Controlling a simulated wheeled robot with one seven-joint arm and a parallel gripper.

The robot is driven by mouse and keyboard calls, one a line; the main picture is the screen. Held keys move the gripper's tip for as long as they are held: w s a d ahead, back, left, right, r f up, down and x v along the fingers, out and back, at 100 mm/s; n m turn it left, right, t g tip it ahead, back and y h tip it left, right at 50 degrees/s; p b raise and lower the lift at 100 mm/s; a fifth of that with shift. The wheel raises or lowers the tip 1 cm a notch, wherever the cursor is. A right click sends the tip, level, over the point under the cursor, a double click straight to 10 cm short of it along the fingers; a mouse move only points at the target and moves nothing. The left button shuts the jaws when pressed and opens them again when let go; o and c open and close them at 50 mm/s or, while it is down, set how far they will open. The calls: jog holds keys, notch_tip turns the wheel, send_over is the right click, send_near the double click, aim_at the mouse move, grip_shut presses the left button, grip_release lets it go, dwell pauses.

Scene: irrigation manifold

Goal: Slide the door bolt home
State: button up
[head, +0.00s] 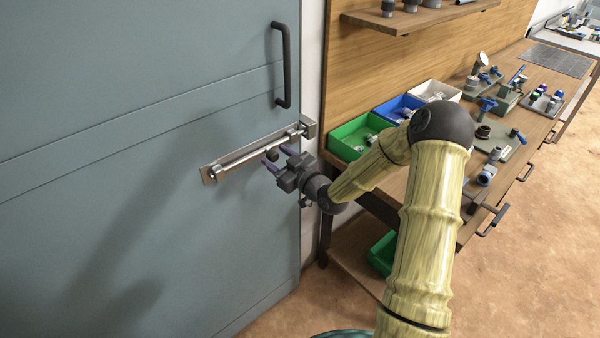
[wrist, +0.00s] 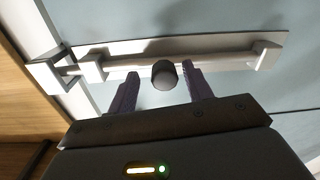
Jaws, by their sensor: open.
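The door bolt is a metal rod on a long plate (head: 235,160) fixed across the blue-grey door (head: 130,120). Its dark round knob (head: 272,154) sticks out from the rod. The box-like keeper (head: 309,126) is on the frame at the right; in the wrist view the keeper (wrist: 45,76) is at the left. The rod shows in the gap beside the keeper; I cannot tell how far its end reaches in. My gripper (head: 278,159) is open, its purple fingers on either side of the knob (wrist: 164,75), with small gaps visible in the wrist view.
A dark door handle (head: 282,65) is above the bolt. To the right, a workbench (head: 500,180) carries a green bin (head: 348,138), a blue bin (head: 396,108), a white bin and several fittings. A wooden shelf (head: 410,20) is above. The door surface left of the bolt is clear.

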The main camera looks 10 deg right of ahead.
jog(key=b+v, duration=0.2)
jog(key=v, duration=1.4)
jog(key=shift+s+d+b, duration=0.15)
jog(key=shift+s+b, duration=0.15)
jog(key=shift+b, duration=0.1)
jog(key=s+a+r+m+g+h+p, duration=0.1)
jog(key=s+m+g+h+p, duration=0.2)
jog(key=s+g, duration=0.3)
jog(key=s+a+r+m+g+h+p, duration=0.1)
jog(key=s+a+m+g+h+p, duration=0.1)
jog(key=s+g, duration=0.5)
jog(key=s+m+h+p, duration=0.1)
jog(key=s+m+h, duration=0.1)
jog(key=h, duration=0.1)
jog(key=shift+a+r+m+h, duration=0.3)
jog(key=shift+h, duration=0.1)
dwell(1.2)
